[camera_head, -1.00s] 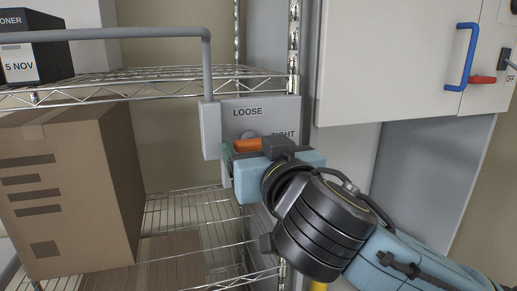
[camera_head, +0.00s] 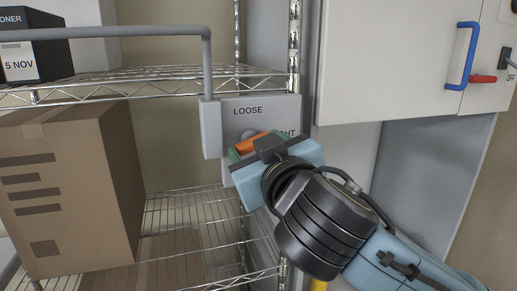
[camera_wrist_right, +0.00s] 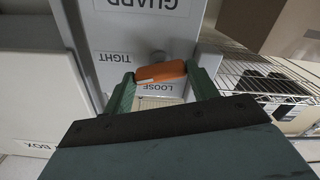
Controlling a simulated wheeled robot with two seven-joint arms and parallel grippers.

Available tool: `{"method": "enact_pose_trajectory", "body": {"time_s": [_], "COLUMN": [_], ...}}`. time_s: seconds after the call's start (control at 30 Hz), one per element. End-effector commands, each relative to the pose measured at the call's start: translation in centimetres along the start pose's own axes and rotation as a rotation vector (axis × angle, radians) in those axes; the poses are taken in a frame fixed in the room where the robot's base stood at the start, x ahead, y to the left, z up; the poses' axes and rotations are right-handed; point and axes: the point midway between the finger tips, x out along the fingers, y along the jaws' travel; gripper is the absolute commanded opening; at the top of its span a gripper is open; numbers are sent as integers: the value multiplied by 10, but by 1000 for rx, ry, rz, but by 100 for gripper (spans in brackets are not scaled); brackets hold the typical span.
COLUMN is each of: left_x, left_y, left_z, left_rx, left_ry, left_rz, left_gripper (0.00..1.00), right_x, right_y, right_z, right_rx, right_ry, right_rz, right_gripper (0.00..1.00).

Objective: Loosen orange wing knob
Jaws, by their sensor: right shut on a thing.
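The orange wing knob (camera_head: 252,142) sits on a grey plate (camera_head: 226,115) marked LOOSE at the top and TIGHT at the right, with TIGHT partly hidden by my gripper. The knob's bar is tilted, its right end higher. My right gripper (camera_head: 250,146) is shut on the knob and covers its lower part. In the right wrist view, the knob (camera_wrist_right: 160,72) lies between the two green fingers (camera_wrist_right: 162,86). My left gripper is not in view.
A grey pipe (camera_head: 120,33) runs into the plate's left side. A wire shelf rack (camera_head: 190,75) holds a cardboard box (camera_head: 75,190) at left and a dark toner box (camera_head: 15,45) above. A white cabinet (camera_head: 400,60) with a blue handle (camera_head: 468,55) is at upper right.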

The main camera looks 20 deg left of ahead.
Motion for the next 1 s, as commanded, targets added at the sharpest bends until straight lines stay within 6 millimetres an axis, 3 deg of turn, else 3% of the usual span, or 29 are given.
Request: {"method": "enact_pose_trajectory", "body": {"time_s": [1.0], "left_x": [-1], "left_y": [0], "left_z": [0], "left_rx": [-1], "left_ry": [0], "left_rz": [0], "left_gripper": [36], "right_x": [0], "right_y": [0], "right_z": [0], "right_rx": [-957], "right_ry": [-2], "right_rz": [0], "right_gripper": [35]}}
